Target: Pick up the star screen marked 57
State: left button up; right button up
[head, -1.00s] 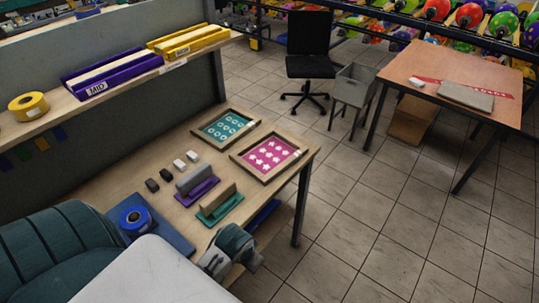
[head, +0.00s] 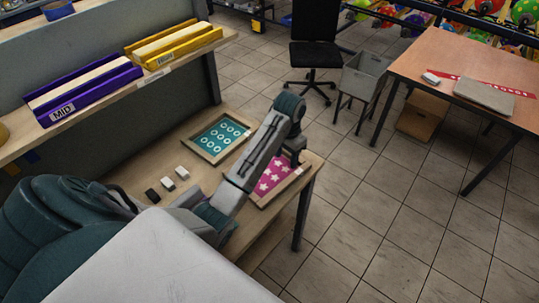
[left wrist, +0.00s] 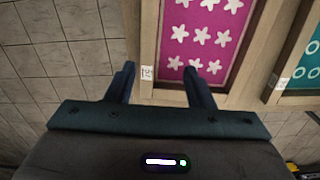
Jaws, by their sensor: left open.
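The star screen (head: 270,177) is a pink panel with white stars in a wooden frame. It lies on the wooden bench near its right edge, partly hidden by my left arm in the head view. My left gripper (head: 294,157) hangs over its far right side. In the left wrist view, my left gripper (left wrist: 160,82) is open and empty. Its fingers appear on either side of the star screen's near frame edge (left wrist: 170,97), and I cannot tell whether they touch it.
A teal screen with white rings (head: 219,136) lies beside the star screen. Small dark and white blocks (head: 168,185) lie on the bench. A shelf with purple (head: 82,92) and yellow trays (head: 175,45) stands behind. A grey bin (head: 364,82) and another table (head: 470,70) are across the floor.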

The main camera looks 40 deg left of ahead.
aim_at(285, 182)
pick_arm(q)
jog(key=s+b, duration=0.1)
jog(key=s+d+f+b, duration=0.1)
jog(key=shift+s+d+b, duration=0.15)
jog(key=shift+s+b, duration=0.1)
jog(key=shift+b, duration=0.1)
jog(key=shift+d+f, duration=0.1)
jog(key=shift+f, duration=0.2)
pick_arm(e)
jog(key=s+d+f, duration=0.3)
jog(key=s, duration=0.4)
pick_arm(q)
jog(key=f, duration=0.1)
jog(key=w+f+p, duration=0.1)
jog(key=shift+a+f, duration=0.25)
jog(key=shift+f, duration=0.1)
jog(key=f+p, duration=0.2)
jog(key=shift+s+d+f+p, duration=0.3)
jog(key=shift+s+d+f, duration=0.05)
jog(key=shift+f, duration=1.25)
jog(key=c, duration=1)
grip_shut()
pick_arm(e)
jog(key=w+r, duration=0.1)
jog(key=r, duration=0.1)
jog(key=w+a+r, duration=0.1)
jog(key=w, duration=0.1)
jog(key=shift+r, duration=0.4)
